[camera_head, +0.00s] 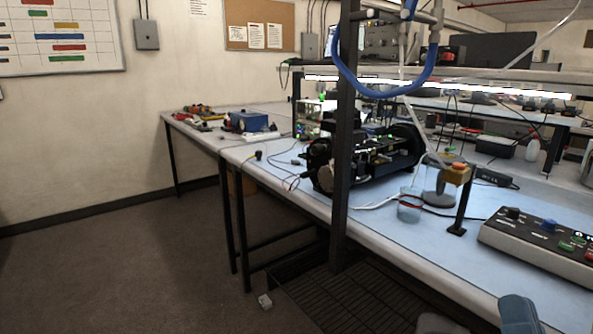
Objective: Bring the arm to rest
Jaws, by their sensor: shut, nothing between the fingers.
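My gripper is not in view in the head camera. A blue-grey rounded shape and a paler shape stand at the bottom right edge, cut off by the frame; I cannot tell whether they belong to my arm. A clear upright cylinder (432,186) stands on the long workbench (388,232), behind a small clear beaker (409,208). A dark stand with an orange-yellow top (457,174) is just right of the cylinder. Whether the cylinder is sealed is too small to tell.
A black machine (375,160) sits mid-bench behind a dark upright post (345,130). A control box (545,243) with coloured buttons is at the right. A blue hose (385,90) loops overhead. The left floor is clear.

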